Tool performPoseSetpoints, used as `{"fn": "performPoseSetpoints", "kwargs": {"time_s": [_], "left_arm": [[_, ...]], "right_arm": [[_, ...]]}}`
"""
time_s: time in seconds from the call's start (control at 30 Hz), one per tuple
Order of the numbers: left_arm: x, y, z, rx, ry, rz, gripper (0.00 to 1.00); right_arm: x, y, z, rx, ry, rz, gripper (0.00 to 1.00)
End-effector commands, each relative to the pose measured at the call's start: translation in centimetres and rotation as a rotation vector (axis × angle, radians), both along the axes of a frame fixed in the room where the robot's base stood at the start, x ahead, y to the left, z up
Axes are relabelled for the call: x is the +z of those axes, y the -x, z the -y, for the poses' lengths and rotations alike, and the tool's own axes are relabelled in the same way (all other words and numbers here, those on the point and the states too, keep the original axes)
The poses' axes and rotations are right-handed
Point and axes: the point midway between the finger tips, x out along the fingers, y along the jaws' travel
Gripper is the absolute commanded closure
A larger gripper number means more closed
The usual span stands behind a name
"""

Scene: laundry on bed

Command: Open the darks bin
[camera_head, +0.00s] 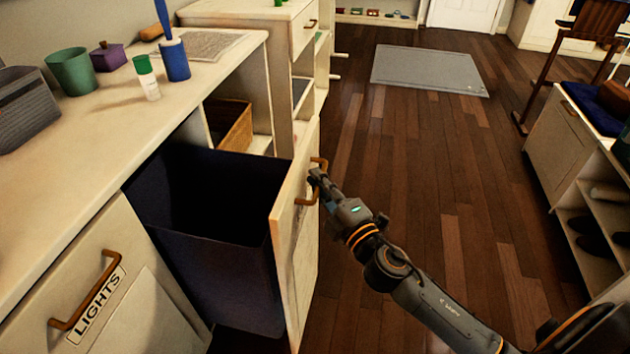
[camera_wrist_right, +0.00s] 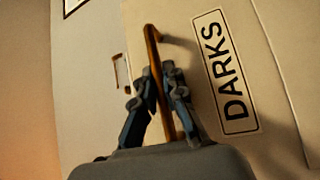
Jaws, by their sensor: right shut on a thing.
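The darks bin (camera_head: 215,240) is a dark blue bin on a pulled-out cream drawer front (camera_head: 297,235). It stands out from under the counter with its top open, and its inside looks dark. In the right wrist view the front (camera_wrist_right: 200,60) carries a "DARKS" label (camera_wrist_right: 225,75). My right gripper (camera_head: 317,180) is at the outer face of the front, shut on the brown handle (camera_wrist_right: 153,50), its two fingers on either side of the bar. My left gripper is not in view.
The closed "LIGHTS" bin front (camera_head: 130,290) is at the lower left. The counter (camera_head: 95,150) holds a green pot, a basket and bottles. A wicker basket (camera_head: 230,125) sits on a shelf behind the bin. Wooden floor (camera_head: 430,190) is free to the right, before a shoe shelf (camera_head: 590,215).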

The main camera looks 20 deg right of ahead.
Motion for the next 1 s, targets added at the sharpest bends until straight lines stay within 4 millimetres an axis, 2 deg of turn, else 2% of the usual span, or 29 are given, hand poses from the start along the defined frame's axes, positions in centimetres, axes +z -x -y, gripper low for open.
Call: {"fn": "performPoseSetpoints", "kwargs": {"time_s": [0.1, 0.13, 0.17, 0.57, 0.77, 1.0], "left_arm": [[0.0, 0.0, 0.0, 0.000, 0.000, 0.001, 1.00], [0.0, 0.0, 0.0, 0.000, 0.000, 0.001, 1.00], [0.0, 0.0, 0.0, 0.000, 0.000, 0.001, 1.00], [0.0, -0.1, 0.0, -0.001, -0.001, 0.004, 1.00], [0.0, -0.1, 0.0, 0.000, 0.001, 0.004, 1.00], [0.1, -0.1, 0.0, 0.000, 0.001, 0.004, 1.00]], "right_arm": [[-0.2, 0.0, -0.1, 0.002, 0.000, -0.004, 1.00], [-0.2, 0.0, -0.1, 0.001, 0.000, -0.004, 0.86], [-0.2, 0.0, -0.1, 0.001, 0.000, -0.004, 0.80], [-0.2, 0.4, 0.0, 0.000, -0.002, -0.002, 0.80], [-0.6, 2.8, 0.4, -0.002, -0.002, -0.006, 0.80], [-1.2, 7.0, 1.1, -0.005, -0.004, -0.006, 0.80]]}}
